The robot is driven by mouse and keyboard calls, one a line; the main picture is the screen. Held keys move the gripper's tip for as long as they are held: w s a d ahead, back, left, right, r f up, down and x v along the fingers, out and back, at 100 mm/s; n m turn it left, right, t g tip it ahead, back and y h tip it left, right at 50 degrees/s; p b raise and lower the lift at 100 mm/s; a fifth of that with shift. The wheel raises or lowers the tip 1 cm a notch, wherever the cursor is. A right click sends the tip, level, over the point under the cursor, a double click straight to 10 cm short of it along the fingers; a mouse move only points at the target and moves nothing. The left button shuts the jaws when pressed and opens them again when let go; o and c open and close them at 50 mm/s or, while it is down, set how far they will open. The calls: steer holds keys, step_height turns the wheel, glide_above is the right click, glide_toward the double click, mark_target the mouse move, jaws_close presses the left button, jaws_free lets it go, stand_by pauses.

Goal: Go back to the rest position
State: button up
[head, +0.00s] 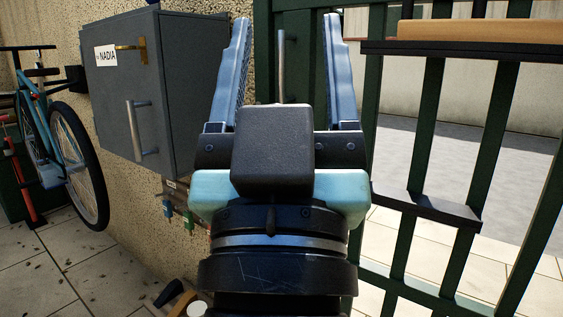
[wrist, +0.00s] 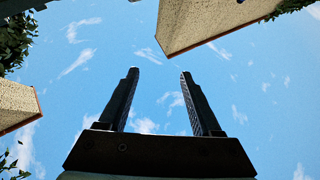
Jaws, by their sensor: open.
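My gripper (head: 287,50) stands upright in the middle of the head view, its two blue fingers spread wide with nothing between them. It also shows in the wrist view (wrist: 155,80), open and empty against blue sky. A dark green gate (head: 428,120) with upright bars stands behind and to the right of it. A vertical metal handle (head: 281,60) on the green frame shows between the fingers. My gripper hides part of the gate's left side, and I cannot tell how far it is from the handle.
A grey wall cabinet (head: 125,88) with a handle and a "NADIA" label hangs at the left. A blue bicycle (head: 60,150) leans further left. A wooden ledge (head: 480,31) tops the gate's shelf. Tiled floor (head: 120,270) is open at lower left.

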step_height(320, 180, up, 40)
steer(key=s+t+y+p, duration=0.1)
steer(key=s+p, duration=0.1)
steer(key=p, duration=3.6)
steer(key=shift+s+a, duration=0.2)
steer(key=shift+s, duration=0.1)
